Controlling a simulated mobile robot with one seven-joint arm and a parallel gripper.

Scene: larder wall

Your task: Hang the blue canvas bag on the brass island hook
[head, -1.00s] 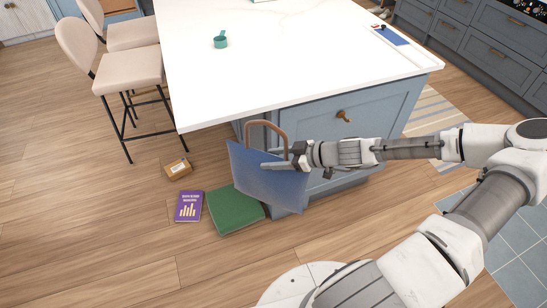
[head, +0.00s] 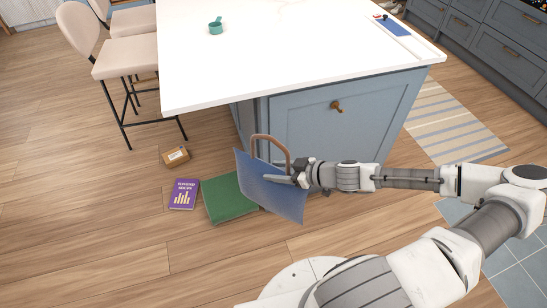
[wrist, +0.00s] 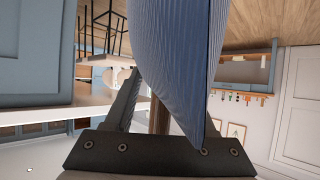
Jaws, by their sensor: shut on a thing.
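The blue canvas bag (head: 272,195) hangs tilted from my gripper (head: 285,178) in front of the kitchen island's end, above the floor. Its brown looped handle (head: 270,137) stands up over the bag. My gripper is shut on the bag near its top edge; the exact grip is hard to make out. In the wrist view the bag (wrist: 180,50) fills the middle and hides one finger. The brass hook (head: 336,106) is on the island's blue end panel (head: 325,135), above and right of the bag, with nothing on it. The handle is apart from the hook.
The white island top (head: 270,60) overhangs the panel. A green flat thing (head: 225,200), a purple book (head: 183,194) and a small brown box (head: 175,157) lie on the floor left of the bag. Stools (head: 125,60) stand further left.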

